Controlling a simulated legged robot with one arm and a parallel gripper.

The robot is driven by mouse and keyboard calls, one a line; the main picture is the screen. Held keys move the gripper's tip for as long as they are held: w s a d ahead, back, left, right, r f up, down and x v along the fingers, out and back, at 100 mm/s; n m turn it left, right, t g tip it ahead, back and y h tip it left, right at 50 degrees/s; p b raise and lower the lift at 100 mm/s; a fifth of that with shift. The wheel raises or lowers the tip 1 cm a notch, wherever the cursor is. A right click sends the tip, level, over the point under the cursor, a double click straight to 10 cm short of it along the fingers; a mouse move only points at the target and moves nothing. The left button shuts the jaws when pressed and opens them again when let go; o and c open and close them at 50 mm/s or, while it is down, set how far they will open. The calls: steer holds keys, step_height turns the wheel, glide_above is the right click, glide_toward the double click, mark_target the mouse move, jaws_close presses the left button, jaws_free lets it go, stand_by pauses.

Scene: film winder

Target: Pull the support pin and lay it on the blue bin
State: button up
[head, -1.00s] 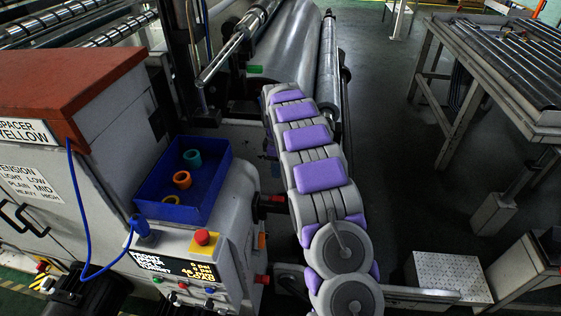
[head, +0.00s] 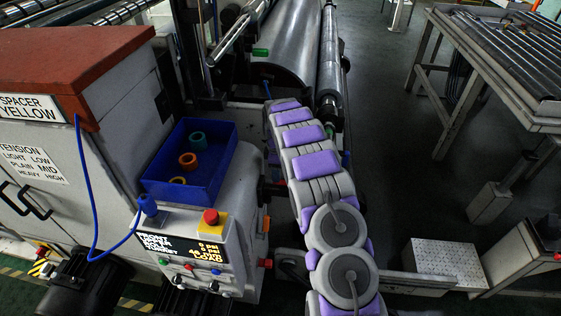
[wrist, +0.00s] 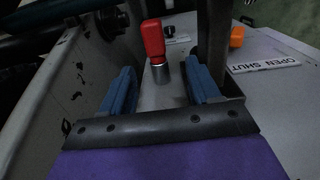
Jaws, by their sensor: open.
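In the wrist view, a red-handled pin (wrist: 153,40) stands upright in a grey metal collar on a pale panel; I take it to be the support pin. My gripper (wrist: 160,75) is open, its blue fingers apart, with the pin's collar between and just beyond them. I see no contact with the pin. The blue bin (head: 222,182) sits on the grey machine in the head view, left of my arm. It holds a teal ring (head: 197,141), an orange ring (head: 188,160) and a yellow ring (head: 178,181). My gripper is not clearly visible in the head view.
An orange knob (wrist: 237,37) and an "OPEN SHUT" label (wrist: 264,65) lie right of the pin. A dark upright bar (wrist: 211,40) stands close by the right finger. A large metal roll (head: 285,50) is beyond my arm. A roller table (head: 500,60) stands at right.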

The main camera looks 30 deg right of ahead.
mark_target(281, 181)
steer(key=d+f, duration=0.1)
steer(key=f, duration=0.4)
steer(key=d+f+b, duration=0.1)
steer(key=f, duration=0.1)
steer(key=shift+d+f, duration=0.3)
steer(key=shift+d, duration=0.05)
steer(key=shift+a+r, duration=0.2)
steer(key=shift+a, duration=0.95)
steer(key=shift+c, duration=1.6)
steer(key=shift+d+f, duration=0.1)
steer(key=shift+d, duration=0.75)
steer(key=c, duration=0.7)
steer(key=o, duration=0.4)
steer(key=shift+a, duration=0.4)
steer(key=shift+c, duration=2.2)
jaws_close()
